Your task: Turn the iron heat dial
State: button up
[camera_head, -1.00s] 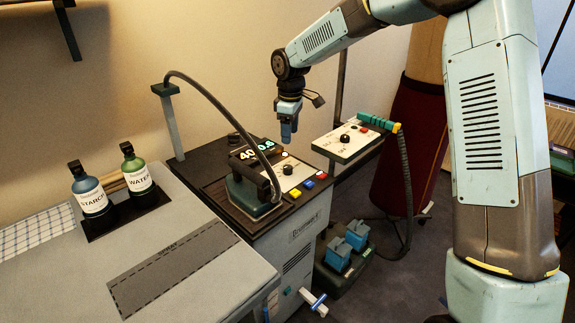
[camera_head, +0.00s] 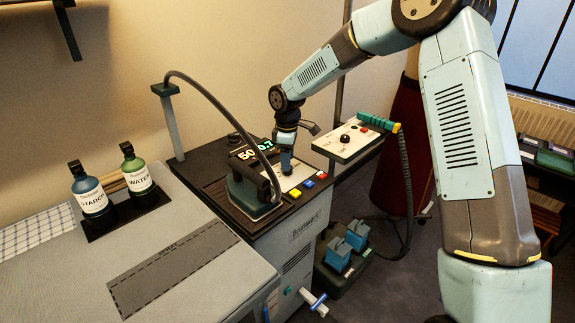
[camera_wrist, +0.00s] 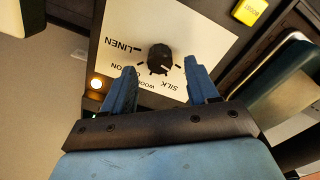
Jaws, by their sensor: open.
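The iron heat dial is a black knob (camera_wrist: 160,58) on a white panel (camera_wrist: 205,30) in the wrist view. The panel's lettering around it includes LINEN, WOOL and SILK. My gripper (camera_wrist: 162,80) is open, with its two blue fingers on either side of the knob's near side and a gap to each. In the head view my gripper (camera_head: 287,168) points down over the white panel (camera_head: 296,178) and hides the knob.
Yellow, red and blue buttons (camera_head: 308,184) line the panel's front edge. A hose (camera_head: 235,95) arches over the iron. A second control board (camera_head: 350,138) with its own knob stands to the right. Starch (camera_head: 92,196) and water (camera_head: 136,171) bottles stand left.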

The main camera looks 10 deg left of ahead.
jog(key=shift+f, duration=1.4)
jog(key=c, duration=1)
jog(key=shift+c, duration=0.2)
jog(key=shift+m, duration=0.3)
jog(key=m, duration=0.3)
jog(key=shift+w+m, duration=0.1)
jog(key=shift+m, duration=1.9)
jog(key=shift+r, duration=0.1)
